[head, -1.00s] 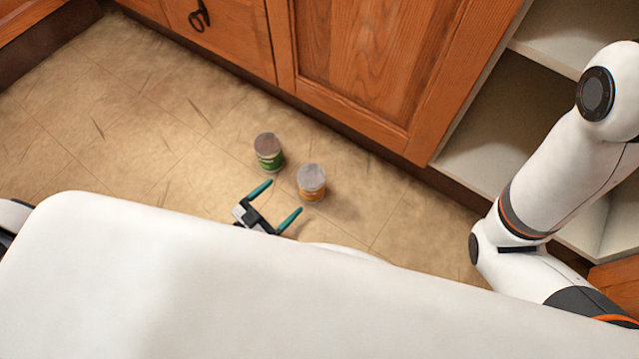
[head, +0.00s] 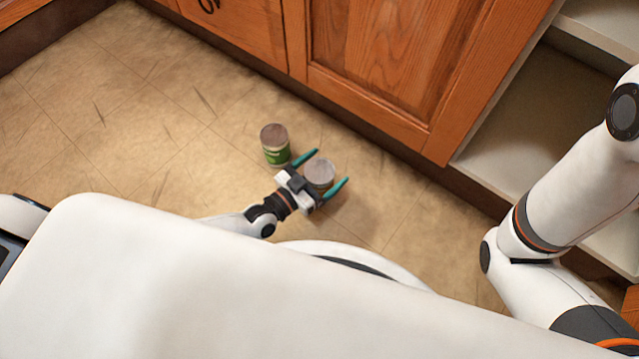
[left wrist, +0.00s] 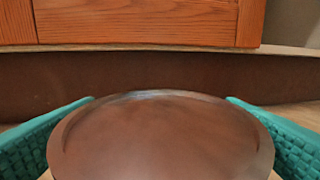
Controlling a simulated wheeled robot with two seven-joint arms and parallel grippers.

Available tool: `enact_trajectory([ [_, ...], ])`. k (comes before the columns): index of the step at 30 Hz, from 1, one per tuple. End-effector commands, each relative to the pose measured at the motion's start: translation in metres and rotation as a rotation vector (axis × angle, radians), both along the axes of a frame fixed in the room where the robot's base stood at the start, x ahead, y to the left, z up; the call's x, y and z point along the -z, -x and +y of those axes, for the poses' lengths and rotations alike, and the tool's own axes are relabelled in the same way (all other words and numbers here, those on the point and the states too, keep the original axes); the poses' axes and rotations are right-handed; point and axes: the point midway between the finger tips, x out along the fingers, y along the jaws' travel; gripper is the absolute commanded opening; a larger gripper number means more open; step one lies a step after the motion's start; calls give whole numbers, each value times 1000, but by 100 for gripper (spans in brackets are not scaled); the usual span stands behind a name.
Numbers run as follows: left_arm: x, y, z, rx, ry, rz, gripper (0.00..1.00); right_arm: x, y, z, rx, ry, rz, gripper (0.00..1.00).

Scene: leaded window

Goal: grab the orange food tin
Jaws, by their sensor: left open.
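The orange food tin (head: 319,173) stands upright on the floor; in the head view mostly its grey lid shows, and the gripper hides its orange side. My left gripper (head: 327,168) is open, with one teal finger on each side of this tin. In the left wrist view a tin's round brown top (left wrist: 160,140) fills the space between the two teal fingers, with no clear grip on it. My right gripper is not in view; only part of the right arm shows at the right.
A green-labelled tin (head: 275,146) stands upright just left of the gripper, close to its left finger. Wooden cabinet doors (head: 375,60) and a dark kickboard (head: 400,180) rise behind. Open shelves (head: 520,110) are at the right. The tiled floor at left is clear.

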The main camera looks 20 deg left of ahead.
Motion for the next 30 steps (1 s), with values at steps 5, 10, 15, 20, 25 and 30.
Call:
enact_trajectory([
  [5, -1, -6, -4, 1, -1, 0, 91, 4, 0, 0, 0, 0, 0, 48],
  [10, -1, -5, -3, 1, -1, 0, 84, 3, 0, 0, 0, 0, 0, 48],
  [15, -1, -5, -3, 0, -1, 0, 56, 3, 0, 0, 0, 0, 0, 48],
  [20, 0, -5, -3, 1, -1, 0, 30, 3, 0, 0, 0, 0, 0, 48],
  [25, -2, -6, -3, 0, 1, -3, 27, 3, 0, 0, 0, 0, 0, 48],
  [30, -11, -6, -3, 0, 1, -3, 27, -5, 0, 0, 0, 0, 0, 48],
])
